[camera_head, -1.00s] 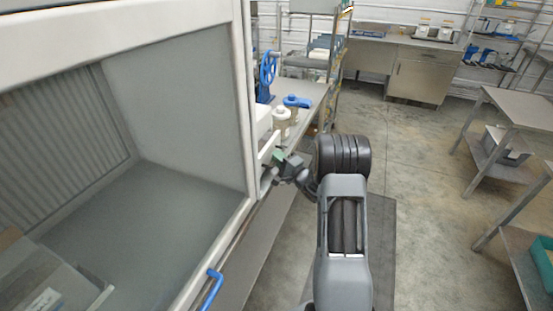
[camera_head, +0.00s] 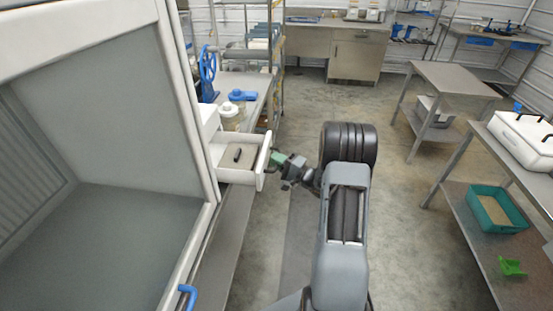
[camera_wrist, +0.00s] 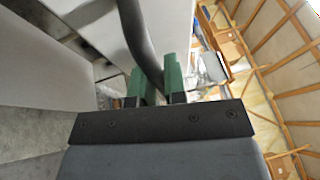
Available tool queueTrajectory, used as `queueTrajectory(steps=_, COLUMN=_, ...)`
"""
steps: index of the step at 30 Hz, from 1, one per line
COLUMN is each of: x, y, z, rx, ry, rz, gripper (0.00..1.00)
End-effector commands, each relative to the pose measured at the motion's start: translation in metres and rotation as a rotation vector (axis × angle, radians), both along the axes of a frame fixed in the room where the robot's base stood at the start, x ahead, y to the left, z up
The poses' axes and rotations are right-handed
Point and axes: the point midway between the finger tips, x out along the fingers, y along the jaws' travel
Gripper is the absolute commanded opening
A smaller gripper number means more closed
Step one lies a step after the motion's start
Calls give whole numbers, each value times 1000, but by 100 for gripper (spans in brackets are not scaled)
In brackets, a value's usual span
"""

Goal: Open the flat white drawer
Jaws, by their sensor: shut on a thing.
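The flat white drawer (camera_head: 263,163) stands pulled out from its white housing (camera_head: 207,120), beside the large white-framed cabinet in the head view. Inside it lies a grey-brown flat thing with a dark handle-like piece (camera_head: 237,154). My gripper (camera_head: 276,161) is at the drawer's front. In the wrist view, my gripper's green fingers (camera_wrist: 157,84) are shut on a dark curved handle (camera_wrist: 137,35) on the white drawer front (camera_wrist: 75,45).
The white-framed cabinet (camera_head: 190,95) stands close on the left, with a blue handle (camera_head: 187,296) low down. Jars (camera_head: 231,115) stand behind the drawer. Steel tables (camera_head: 455,80) stand at right, one bearing a teal tray (camera_head: 497,210). Open floor (camera_head: 395,215) lies between.

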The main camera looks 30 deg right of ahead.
Motion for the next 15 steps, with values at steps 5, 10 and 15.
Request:
queueTrajectory(steps=5, x=-1, y=1, z=-1, rx=1, ry=3, rz=5, gripper=0)
queueTrajectory(steps=10, x=-1, y=1, z=-1, rx=0, ry=3, rz=5, gripper=0)
queueTrajectory(steps=15, x=-1, y=1, z=-1, rx=0, ry=2, rz=3, gripper=23)
